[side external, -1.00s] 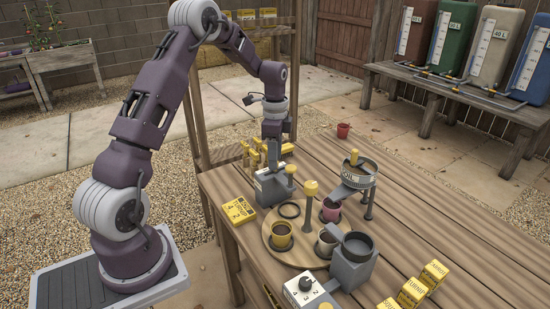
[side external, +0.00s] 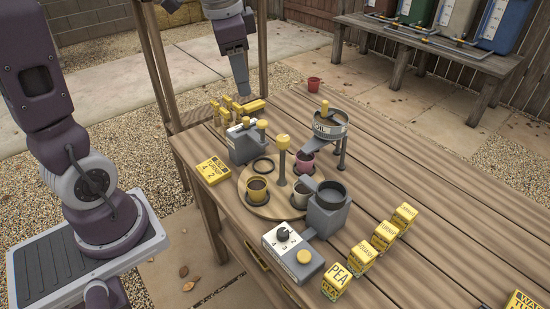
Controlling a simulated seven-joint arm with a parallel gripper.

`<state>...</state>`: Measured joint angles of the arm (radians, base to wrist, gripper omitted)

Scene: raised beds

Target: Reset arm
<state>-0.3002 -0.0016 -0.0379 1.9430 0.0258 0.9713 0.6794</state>
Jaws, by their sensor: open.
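My gripper (side external: 242,91) hangs pointing down above the back left of the wooden table (side external: 420,190). It is open, and I see nothing held in it. Its fingertips are close to a group of yellow pieces (side external: 232,108) at the table's back edge; I cannot tell whether they touch. My arm comes down from the top of the picture, and its middle links are out of view.
The right of the table is mostly clear.

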